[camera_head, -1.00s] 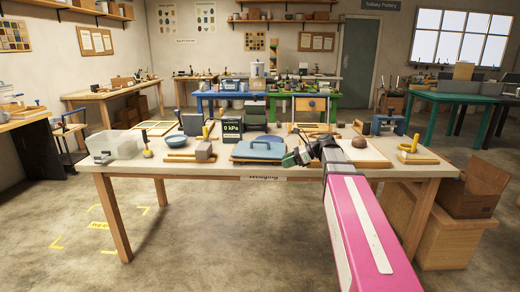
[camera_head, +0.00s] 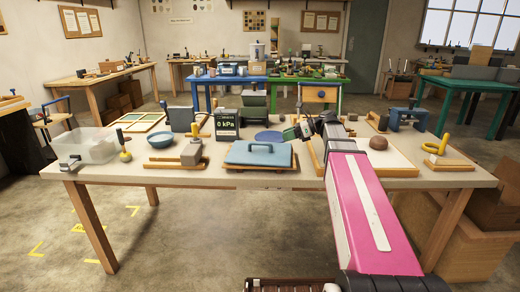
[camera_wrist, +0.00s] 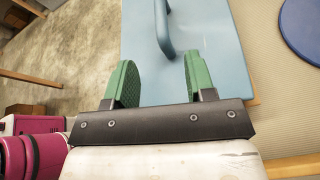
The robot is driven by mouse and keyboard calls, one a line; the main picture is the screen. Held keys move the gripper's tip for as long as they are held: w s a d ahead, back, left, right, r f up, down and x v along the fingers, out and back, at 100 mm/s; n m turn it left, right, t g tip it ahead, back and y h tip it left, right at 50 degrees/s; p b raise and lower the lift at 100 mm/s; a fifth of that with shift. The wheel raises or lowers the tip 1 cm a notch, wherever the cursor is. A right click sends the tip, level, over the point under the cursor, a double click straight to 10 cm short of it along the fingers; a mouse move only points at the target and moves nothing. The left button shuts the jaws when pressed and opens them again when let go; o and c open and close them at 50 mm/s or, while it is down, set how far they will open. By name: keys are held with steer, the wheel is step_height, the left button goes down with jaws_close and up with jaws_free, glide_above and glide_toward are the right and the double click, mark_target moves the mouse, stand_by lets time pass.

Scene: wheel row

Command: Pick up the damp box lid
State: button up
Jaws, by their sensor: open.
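The damp box lid (camera_head: 258,153), a flat light-blue slab with a raised handle on top, lies on a thin wooden board at the front middle of the table. It also fills the middle of the wrist view (camera_wrist: 215,45), with its handle (camera_wrist: 163,28) just beyond my fingertips. My gripper (camera_head: 298,133) is at the lid's right rear side in the head view, with green finger pads. In the wrist view, my gripper (camera_wrist: 158,75) is open and empty, its fingers spread over the lid's edge. I cannot tell its height above the lid.
A clear plastic box (camera_head: 88,147) stands at the table's left end. A grey block (camera_head: 190,155) lies left, and a brown ball (camera_head: 378,143) sits on a board right.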

mark_target(264, 144)
steer(key=shift+w+a, duration=0.1)
steer(key=shift+a, duration=0.1)
steer(key=x, duration=1)
steer(key=shift+f, duration=0.35)
steer(key=shift+c, duration=0.3)
jaws_close()
